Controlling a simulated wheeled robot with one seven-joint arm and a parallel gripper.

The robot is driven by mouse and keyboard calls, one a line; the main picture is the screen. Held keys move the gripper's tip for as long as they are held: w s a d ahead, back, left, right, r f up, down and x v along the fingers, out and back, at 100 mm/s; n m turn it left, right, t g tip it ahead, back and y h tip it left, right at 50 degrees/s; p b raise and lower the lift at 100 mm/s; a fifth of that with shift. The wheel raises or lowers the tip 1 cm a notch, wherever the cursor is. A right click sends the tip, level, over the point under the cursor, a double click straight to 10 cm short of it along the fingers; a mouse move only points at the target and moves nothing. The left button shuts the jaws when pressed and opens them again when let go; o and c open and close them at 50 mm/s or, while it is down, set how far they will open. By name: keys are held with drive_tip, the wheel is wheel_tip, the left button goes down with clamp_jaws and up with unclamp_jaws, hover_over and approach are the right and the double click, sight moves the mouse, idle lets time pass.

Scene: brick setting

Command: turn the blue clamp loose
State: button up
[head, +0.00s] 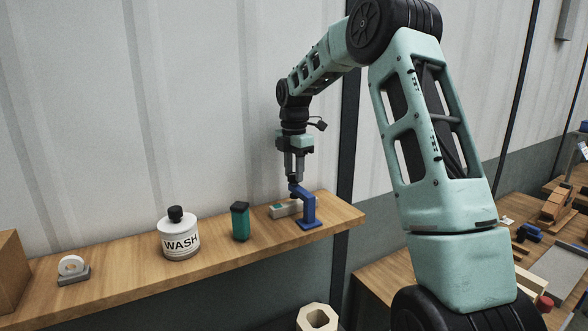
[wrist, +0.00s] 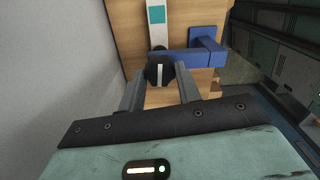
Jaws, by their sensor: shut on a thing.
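The blue clamp (head: 308,209) stands on the wooden shelf near its right end; in the wrist view its blue arm and base (wrist: 205,55) show. Its black knob (wrist: 158,71) with a white line lies at the free end of the arm. A pale bar with a teal patch (head: 284,209) lies beside the clamp; in the wrist view the bar (wrist: 157,24) runs toward the knob. My gripper (head: 294,180) points straight down over the knob. Its two grey fingers (wrist: 159,80) are shut on the knob, one on each side.
The wooden shelf (head: 130,276) also holds a teal bottle (head: 240,223), a white WASH jar (head: 178,240), a white ring on a grey stand (head: 72,269) and a wooden box (head: 11,268). The wall is close behind. A hexagonal piece (head: 316,317) is below.

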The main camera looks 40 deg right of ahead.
sight(294, 174)
drive_tip(key=shift+r+n, duration=0.1)
drive_tip(key=shift+n, duration=0.3)
drive_tip(key=o, duration=1)
drive_tip(key=shift+c, duration=0.2)
wheel_tip(294, 174, up, 17)
drive_tip(key=b, duration=0.3)
drive_tip(key=shift+r, duration=0.15)
